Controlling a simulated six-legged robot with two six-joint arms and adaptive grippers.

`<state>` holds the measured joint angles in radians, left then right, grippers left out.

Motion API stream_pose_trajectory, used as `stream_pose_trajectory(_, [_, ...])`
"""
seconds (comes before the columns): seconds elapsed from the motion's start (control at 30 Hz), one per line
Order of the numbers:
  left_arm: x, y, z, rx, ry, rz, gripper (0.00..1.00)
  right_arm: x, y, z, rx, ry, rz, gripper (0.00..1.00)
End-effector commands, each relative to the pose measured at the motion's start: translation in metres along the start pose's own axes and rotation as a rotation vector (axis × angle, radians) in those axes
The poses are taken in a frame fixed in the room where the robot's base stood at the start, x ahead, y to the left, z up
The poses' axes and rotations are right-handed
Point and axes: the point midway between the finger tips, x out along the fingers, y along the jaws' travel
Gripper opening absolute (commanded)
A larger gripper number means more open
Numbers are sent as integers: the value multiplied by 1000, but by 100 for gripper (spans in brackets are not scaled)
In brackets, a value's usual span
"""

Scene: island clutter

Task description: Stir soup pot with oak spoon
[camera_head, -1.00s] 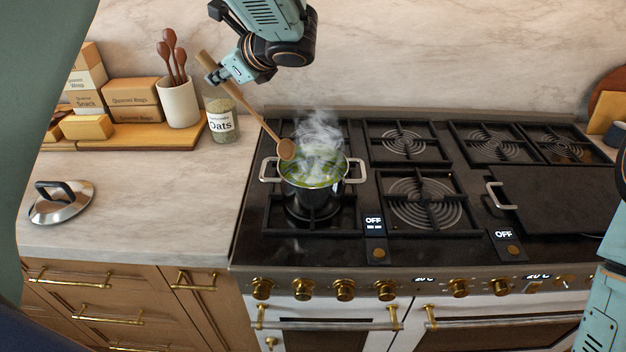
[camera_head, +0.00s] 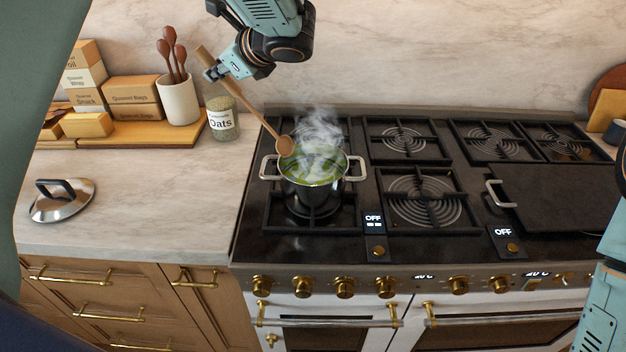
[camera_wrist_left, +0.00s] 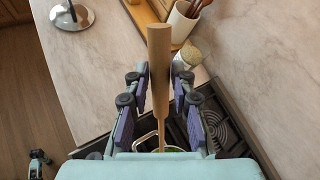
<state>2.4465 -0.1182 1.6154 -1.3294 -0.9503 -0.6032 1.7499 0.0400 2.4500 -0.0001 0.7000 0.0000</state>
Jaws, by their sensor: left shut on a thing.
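The steaming soup pot (camera_head: 313,198) is steel with two side handles and green soup, and it stands on the front left burner. My left gripper (camera_head: 216,72) is above and to the left of the pot, shut on the oak spoon (camera_head: 254,111) near its upper end. The spoon slants down to the right, its bowl over the pot's rear left rim; whether it touches the soup is unclear. In the left wrist view the spoon handle (camera_wrist_left: 160,60) stands between the purple finger pads. Part of my right arm shows at the right edge, but its gripper is not visible.
The pot lid (camera_head: 62,201) lies on the left counter. An oats jar (camera_head: 223,120) and a crock (camera_head: 179,101) of wooden utensils stand behind it, beside several boxes. The middle burners are bare.

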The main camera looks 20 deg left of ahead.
Motion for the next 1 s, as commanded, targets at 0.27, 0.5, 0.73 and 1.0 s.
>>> stream_pose_trajectory(0.27, [-9, -7, 17, -1, -1, -1, 0, -16, 0, 0, 0, 0, 0, 40])
stream_pose_trajectory(0.5, [-19, -14, 34, -1, -1, -1, 0, -33, 0, 0, 0, 0, 0, 40])
stream_pose_trajectory(0.73, [-24, -17, 43, 0, 0, 0, 0, -41, 0, 0, 0, 0, 0, 40])
stream_pose_trajectory(1.0, [-23, -16, 41, 0, 0, 0, 0, -39, 0, 0, 0, 0, 0, 40])
